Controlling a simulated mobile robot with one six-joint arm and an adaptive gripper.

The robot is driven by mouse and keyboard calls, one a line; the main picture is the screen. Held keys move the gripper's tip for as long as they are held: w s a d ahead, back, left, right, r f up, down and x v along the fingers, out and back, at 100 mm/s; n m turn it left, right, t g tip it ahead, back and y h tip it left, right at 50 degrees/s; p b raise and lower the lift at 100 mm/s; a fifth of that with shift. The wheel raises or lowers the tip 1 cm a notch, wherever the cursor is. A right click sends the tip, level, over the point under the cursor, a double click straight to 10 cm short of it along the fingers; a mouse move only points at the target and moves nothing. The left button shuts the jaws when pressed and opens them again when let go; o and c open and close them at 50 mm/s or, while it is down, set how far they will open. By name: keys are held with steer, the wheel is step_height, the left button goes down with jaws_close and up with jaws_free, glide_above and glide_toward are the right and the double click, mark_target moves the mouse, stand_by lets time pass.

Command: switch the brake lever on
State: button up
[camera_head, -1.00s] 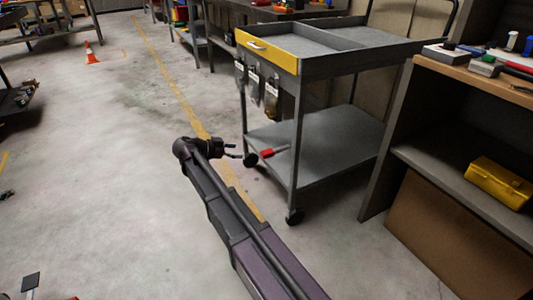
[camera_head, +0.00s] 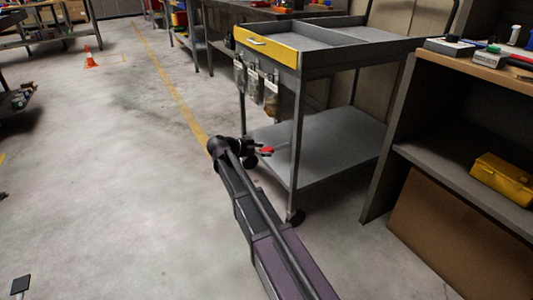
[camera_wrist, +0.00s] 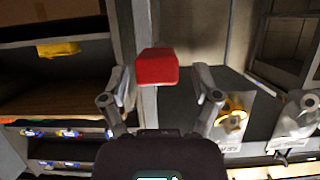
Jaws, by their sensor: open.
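The brake lever has a red end (camera_head: 267,150) and sits low on the grey cart (camera_head: 342,138), by its lower shelf. My gripper (camera_head: 264,149) is beside the red end in the head view, partly overlapping it. In the wrist view the red end (camera_wrist: 157,68) appears between the two spread fingers of my gripper (camera_wrist: 160,77). A gap shows on each side of it, and the fingers are open. How far the red end lies beyond the fingertips is hard to tell. Part of the lever's shaft is hidden by my gripper in the head view.
The cart has a yellow drawer front (camera_head: 266,47) and hanging clear bags (camera_head: 255,86). A shelf unit with a yellow case (camera_head: 501,180) stands close on the right. Open floor (camera_head: 110,190) lies to the left, with an orange cone (camera_head: 90,58) far off.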

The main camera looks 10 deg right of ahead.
steer(key=shift+w+d+f, duration=0.15)
steer(key=shift+d, duration=0.2)
